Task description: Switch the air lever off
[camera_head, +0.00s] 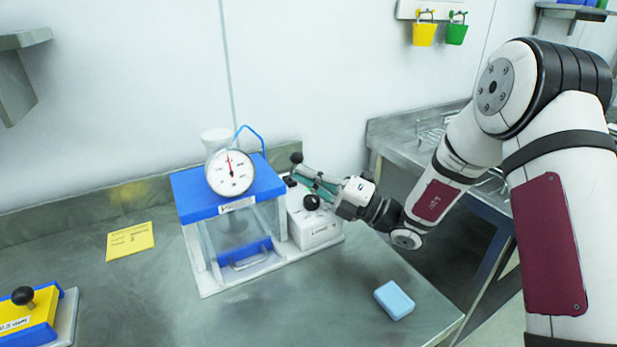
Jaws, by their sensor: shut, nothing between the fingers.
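The dosing device has a blue top (187,192) with a round dial gauge (231,180), and clear walls below. A white box (316,229) with a small printed label is attached at its right side. A black ball knob (312,202) is on the front of the box, and another black ball knob (297,158) stands up behind it. I cannot tell for sure which knob belongs to the air lever. My gripper (304,175) is shut and empty, reaching in from the right just above the box between the two knobs. Whether it touches either knob is unclear; the lever's shaft is partly hidden.
A light blue block (394,300) lies on the metal bench at the front right. A yellow note (130,241) lies left of the device. A yellow and blue fixture with a black knob (23,296) is at the lower left. The wall is close behind the device.

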